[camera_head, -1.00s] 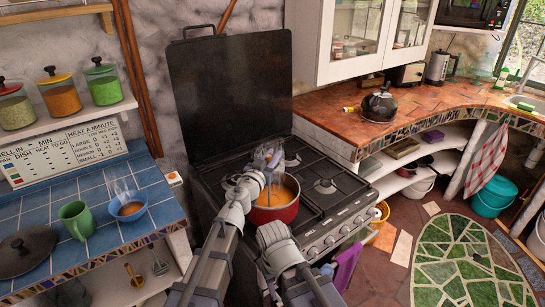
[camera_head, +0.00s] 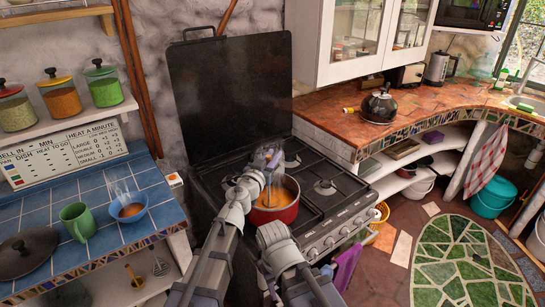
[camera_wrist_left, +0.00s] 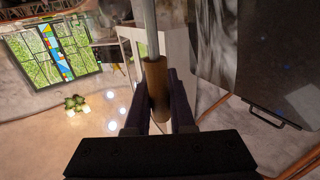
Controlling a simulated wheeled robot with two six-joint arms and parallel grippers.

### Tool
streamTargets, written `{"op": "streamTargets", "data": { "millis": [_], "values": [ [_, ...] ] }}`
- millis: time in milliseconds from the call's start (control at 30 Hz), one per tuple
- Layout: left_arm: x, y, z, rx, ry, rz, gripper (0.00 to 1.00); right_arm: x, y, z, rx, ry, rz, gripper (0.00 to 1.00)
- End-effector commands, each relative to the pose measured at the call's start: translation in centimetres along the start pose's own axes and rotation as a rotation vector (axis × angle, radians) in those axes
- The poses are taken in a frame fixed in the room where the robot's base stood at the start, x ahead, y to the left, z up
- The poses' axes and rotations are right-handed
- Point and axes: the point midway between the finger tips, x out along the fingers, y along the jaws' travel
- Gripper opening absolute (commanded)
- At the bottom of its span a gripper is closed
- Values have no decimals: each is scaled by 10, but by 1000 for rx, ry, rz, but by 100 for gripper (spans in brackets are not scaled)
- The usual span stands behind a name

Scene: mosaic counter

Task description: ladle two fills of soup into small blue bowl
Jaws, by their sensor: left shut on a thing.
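The small blue bowl (camera_head: 144,213) stands on the blue-tiled counter at the left, with orange soup in it and steam above. The red pot (camera_head: 277,216) of orange soup stands on the stove's front left area. My left gripper (camera_head: 270,160) is above the pot's back rim, shut on the ladle's handle. In the left wrist view the ladle (camera_wrist_left: 157,82) shows as a wooden grip between the fingers and a grey shaft. The ladle's cup is not clearly seen; my arm covers part of the pot. My right gripper's fingers do not show.
A green mug (camera_head: 77,221) stands close left of the bowl, and a dark lid (camera_head: 25,252) lies at the counter's front left. The raised stove cover (camera_head: 230,90) stands behind the pot. A black kettle (camera_head: 379,106) is on the right counter.

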Motion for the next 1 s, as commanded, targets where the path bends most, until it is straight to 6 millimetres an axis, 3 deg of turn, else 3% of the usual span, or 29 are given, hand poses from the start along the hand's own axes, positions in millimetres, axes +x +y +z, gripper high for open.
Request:
{"op": "streamTargets", "data": {
  "millis": [1000],
  "values": [
    [0, 0, -82, 0, 0, 0, 0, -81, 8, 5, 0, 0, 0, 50]
  ]
}}
